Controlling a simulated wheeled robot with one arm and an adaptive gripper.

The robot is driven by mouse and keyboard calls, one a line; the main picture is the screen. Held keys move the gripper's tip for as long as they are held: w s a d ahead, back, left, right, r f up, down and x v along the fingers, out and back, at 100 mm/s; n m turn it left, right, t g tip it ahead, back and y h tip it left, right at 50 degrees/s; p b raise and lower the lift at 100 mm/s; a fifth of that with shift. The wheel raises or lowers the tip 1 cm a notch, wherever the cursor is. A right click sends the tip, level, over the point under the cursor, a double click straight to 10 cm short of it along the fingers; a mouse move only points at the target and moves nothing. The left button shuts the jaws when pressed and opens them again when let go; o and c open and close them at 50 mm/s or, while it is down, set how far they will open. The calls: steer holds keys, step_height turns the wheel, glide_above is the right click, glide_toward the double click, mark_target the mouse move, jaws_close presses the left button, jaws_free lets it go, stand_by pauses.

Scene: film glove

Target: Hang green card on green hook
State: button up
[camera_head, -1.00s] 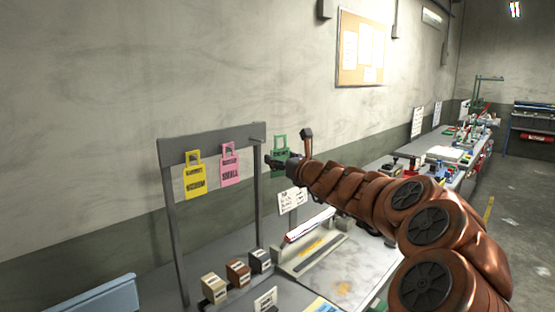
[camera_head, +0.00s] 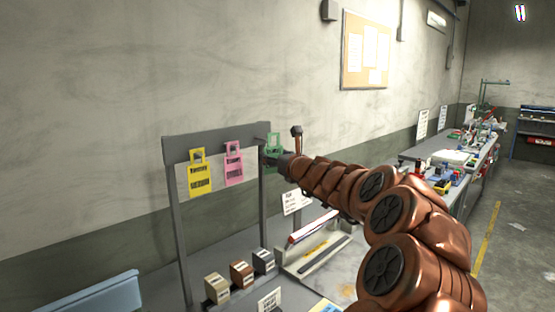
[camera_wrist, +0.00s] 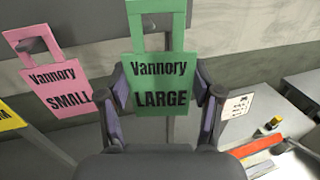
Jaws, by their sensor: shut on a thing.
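The green card (camera_wrist: 160,86), marked "Vannory LARGE", is upright with its open handle at the top. My gripper (camera_wrist: 162,104) is shut on its lower part, one finger at each side. In the head view the green card (camera_head: 273,142) shows partly behind my gripper (camera_head: 270,157), by the right end of the grey rack (camera_head: 212,142). A grey peg (camera_head: 259,139) sticks out there, left of the card. I see no green on it. Through the card's handle in the wrist view a grey shape shows; I cannot tell whether the handle is around the peg.
A yellow card (camera_head: 200,178) and a pink card (camera_head: 233,166) hang on the rack to the left. Small boxes (camera_head: 242,275) and a sealer-like device (camera_head: 308,250) stand on the bench below. Open air lies in front of the rack.

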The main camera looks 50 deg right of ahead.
steer(key=shift+w+f+b, duration=0.2)
steer(key=shift+w, duration=0.6)
steer(key=shift+w+f+b, duration=0.15)
steer(key=shift+w+b, duration=0.05)
steer(key=shift+w, duration=0.55)
steer(key=shift+w+f+b, duration=0.2)
steer(key=shift+w, duration=0.6)
steer(key=o, duration=0.8)
steer(key=shift+f, duration=0.1)
steer(key=shift+v, duration=6)
